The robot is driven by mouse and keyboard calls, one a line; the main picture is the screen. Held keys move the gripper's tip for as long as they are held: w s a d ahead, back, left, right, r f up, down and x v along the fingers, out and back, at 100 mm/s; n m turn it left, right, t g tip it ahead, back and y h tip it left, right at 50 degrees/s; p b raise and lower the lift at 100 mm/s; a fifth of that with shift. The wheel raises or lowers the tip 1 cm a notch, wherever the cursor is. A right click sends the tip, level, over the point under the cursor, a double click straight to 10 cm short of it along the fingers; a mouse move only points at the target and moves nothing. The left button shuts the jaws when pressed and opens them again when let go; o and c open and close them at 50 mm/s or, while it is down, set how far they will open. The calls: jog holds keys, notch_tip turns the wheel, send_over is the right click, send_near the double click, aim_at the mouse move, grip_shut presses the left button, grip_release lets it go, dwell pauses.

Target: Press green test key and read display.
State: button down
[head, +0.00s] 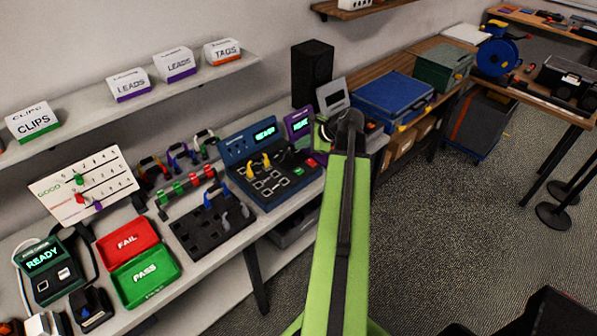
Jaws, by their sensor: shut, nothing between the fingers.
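The blue tester (240,152) stands on the bench at centre. Its display (264,133) is lit and seems to read "READY", in small blurred letters. A small green key (299,171) and a red key (313,162) sit on its right side. Yellow plugs (252,169) stand on its panel. My green arm reaches away from me, and my gripper (324,133) is at its far end, right of the tester and apart from the green key in the picture. Its fingers are small and partly hidden by the arm; they look shut and empty.
A purple unit (299,124) with a lit, unclear display stands behind the tester. A dark green unit (45,265) at left reads "READY". Red FAIL (127,240) and green PASS (145,273) trays, a black cable rack (205,232) and a blue case (392,97) stand nearby.

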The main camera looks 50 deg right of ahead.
aim_at(301, 171)
notch_tip(301, 171, down, 9)
jog(key=b, duration=0.9)
jog(key=shift+r, duration=0.1)
dwell(1.4)
jog(key=shift+f+b, duration=0.3)
jog(key=shift+f, duration=0.1)
jog(key=shift+f+b, duration=0.4)
dwell(0.5)
dwell(0.3)
jog(key=shift+r+p, duration=0.8)
